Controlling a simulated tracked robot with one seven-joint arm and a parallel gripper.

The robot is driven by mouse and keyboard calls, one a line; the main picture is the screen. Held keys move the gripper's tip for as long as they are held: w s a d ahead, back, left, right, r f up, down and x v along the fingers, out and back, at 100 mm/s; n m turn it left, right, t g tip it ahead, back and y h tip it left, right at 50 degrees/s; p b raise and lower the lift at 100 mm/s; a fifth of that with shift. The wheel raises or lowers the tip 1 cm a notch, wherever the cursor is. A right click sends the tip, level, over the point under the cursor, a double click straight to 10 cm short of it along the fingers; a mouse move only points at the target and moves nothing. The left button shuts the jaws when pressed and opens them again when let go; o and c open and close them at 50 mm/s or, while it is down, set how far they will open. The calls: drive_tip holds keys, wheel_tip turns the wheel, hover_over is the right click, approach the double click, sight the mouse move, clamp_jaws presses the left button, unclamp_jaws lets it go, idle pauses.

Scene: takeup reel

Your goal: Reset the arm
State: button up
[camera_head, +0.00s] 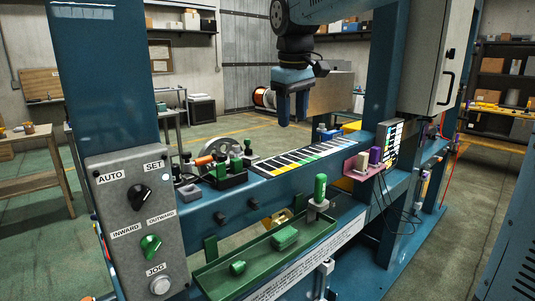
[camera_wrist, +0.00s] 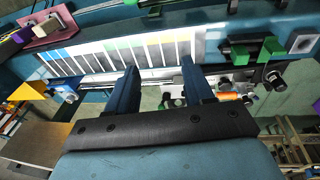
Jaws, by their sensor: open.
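My arm comes down from the top of the head view. My gripper (camera_head: 292,100) hangs above and behind the machine's blue beam, with its blue fingers pointing down. In the wrist view my gripper (camera_wrist: 157,80) shows two blue fingers spread apart with nothing between them. Beyond the fingertips lies the panel of coloured strips (camera_wrist: 120,55), which also shows on the beam in the head view (camera_head: 305,148). The gripper touches nothing that I can see.
A grey control box (camera_head: 138,225) with two knobs and a button stands at the front left. Blue columns (camera_head: 377,70) flank the arm. A green tray (camera_head: 265,262) holds green parts. A pink shelf (camera_head: 363,174) sits right. Open floor lies behind.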

drive_tip(key=s+d+f+m+t, duration=0.1)
drive_tip(key=s+d+f+m, duration=0.3)
drive_tip(key=s+d+f, duration=0.2)
drive_tip(key=s+d+f+m+t, duration=0.2)
drive_tip(key=s+d+f+m, duration=0.2)
drive_tip(key=s+d, duration=0.7)
drive_tip(key=s+f, duration=0.2)
drive_tip(key=s, duration=0.2)
drive_tip(key=shift+d+f, duration=0.25)
drive_tip(key=shift+f, duration=0.05)
drive_tip(key=shift+s, duration=0.1)
idle(0.4)
